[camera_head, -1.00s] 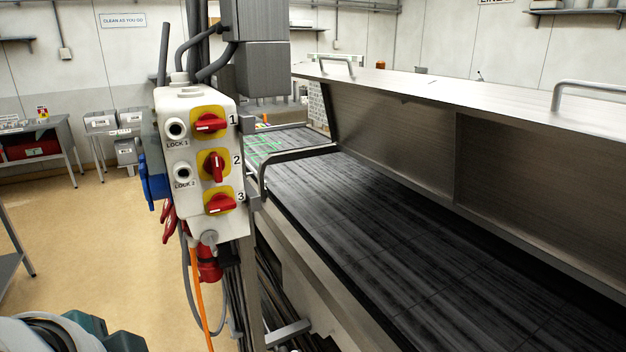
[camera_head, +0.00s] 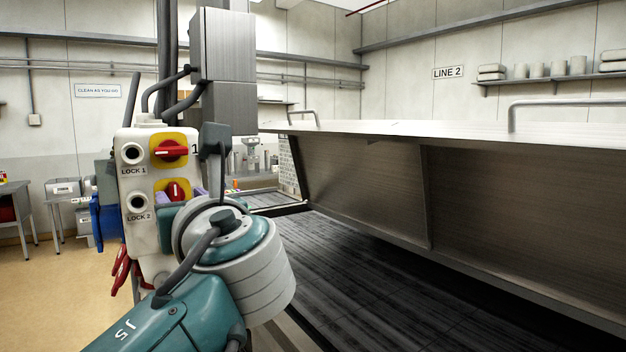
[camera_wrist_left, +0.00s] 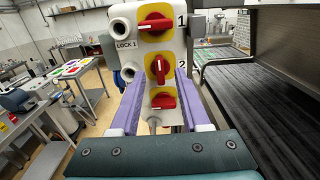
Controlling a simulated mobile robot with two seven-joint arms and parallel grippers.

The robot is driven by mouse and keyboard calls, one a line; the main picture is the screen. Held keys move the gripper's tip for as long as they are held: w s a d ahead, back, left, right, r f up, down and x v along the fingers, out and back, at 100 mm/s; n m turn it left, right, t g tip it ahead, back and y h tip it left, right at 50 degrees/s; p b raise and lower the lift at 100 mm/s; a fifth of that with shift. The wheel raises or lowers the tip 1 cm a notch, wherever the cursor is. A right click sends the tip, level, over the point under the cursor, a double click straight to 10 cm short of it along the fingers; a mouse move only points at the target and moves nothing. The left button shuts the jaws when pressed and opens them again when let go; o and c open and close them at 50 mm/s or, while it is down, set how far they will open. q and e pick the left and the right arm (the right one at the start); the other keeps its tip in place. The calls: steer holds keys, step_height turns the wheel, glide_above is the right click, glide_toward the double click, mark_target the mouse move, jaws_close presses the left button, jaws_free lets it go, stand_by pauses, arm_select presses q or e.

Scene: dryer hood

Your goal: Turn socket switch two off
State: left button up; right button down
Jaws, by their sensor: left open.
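Socket switch two (camera_head: 173,188) is a red knob on a yellow plate, the middle one on the white switch box (camera_head: 148,231); it also shows in the left wrist view (camera_wrist_left: 160,67). Its handle stands upright. My left gripper (camera_head: 181,195) is in front of it, mostly hidden by my own wrist in the head view. In the left wrist view the two purple fingers of my left gripper (camera_wrist_left: 159,78) are apart, one on each side of the knob. I cannot tell whether they touch it. My right gripper is not in view.
Switch one (camera_head: 170,150) sits above with its handle level. Switch three (camera_wrist_left: 163,101) sits below, also level, and shows between the fingers. Two grey lock sockets line the box's left side. The steel hood (camera_head: 350,185) and dark conveyor (camera_head: 385,290) lie to the right.

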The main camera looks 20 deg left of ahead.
mark_target(176, 192)
arm_select(q)
steer(key=shift+p+x, duration=0.35)
steer(key=shift+x, duration=1.65)
jaws_close()
